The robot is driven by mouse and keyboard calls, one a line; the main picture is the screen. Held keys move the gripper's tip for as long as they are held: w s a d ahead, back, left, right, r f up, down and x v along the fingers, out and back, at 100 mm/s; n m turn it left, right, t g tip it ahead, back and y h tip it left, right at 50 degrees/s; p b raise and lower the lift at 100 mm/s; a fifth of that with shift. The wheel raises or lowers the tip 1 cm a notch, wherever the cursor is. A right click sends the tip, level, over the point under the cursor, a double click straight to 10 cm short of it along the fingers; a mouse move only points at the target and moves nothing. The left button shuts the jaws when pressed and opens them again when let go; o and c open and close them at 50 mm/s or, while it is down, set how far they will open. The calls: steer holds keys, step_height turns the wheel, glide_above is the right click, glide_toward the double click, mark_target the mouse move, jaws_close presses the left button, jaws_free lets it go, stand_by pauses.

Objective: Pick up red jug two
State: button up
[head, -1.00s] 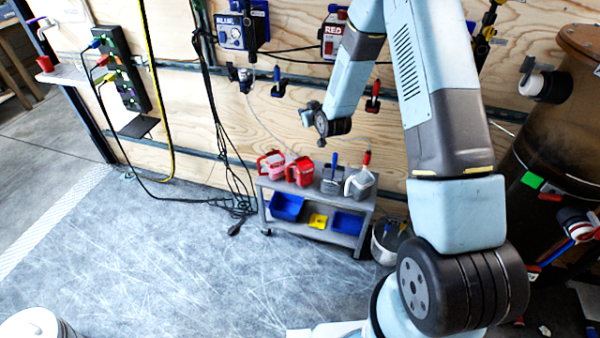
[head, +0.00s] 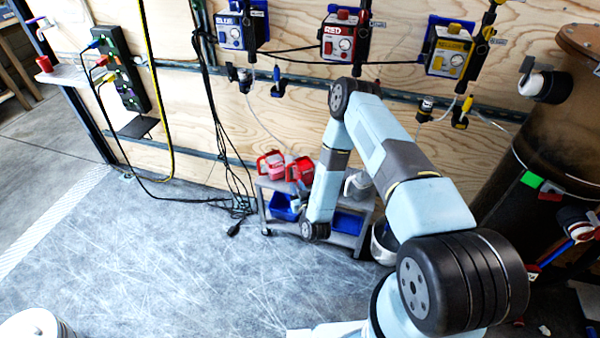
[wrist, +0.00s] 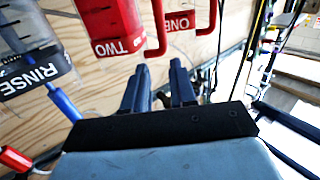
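Red jug two (wrist: 115,22), labelled TWO, is at the top of the wrist view with its red handle on its right. In the head view red jug two (head: 303,167) stands on the cart, second from the left, partly behind my wrist. My gripper (wrist: 160,66) is open and empty. Its two dark fingers point towards the jug's handle, just short of it, with a gap between them. In the head view my gripper (head: 297,189) is small and low in front of the jug, and its fingers are unclear.
Red jug one (wrist: 181,20) is close beside jug two; it also shows in the head view (head: 270,164). A clear jug labelled RINSE (wrist: 32,68) is on the other side. The grey cart (head: 345,237) holds blue bins (head: 283,206) below. The floor in front is clear.

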mark_target(288, 172)
steer(key=shift+a+f+x, duration=0.1)
steer(key=shift+f+x, duration=0.05)
steer(key=shift+x, duration=1.75)
steer(key=shift+a+f+x, duration=0.1)
steer(key=shift+f+x, duration=0.05)
steer(key=shift+x, duration=1.75)
steer(key=shift+a+f+x, duration=0.1)
steer(key=shift+f+x, duration=0.05)
steer(key=shift+x, duration=1.8)
steer(key=shift+s, duration=0.1)
steer(key=shift+d, duration=0.1)
jaws_close()
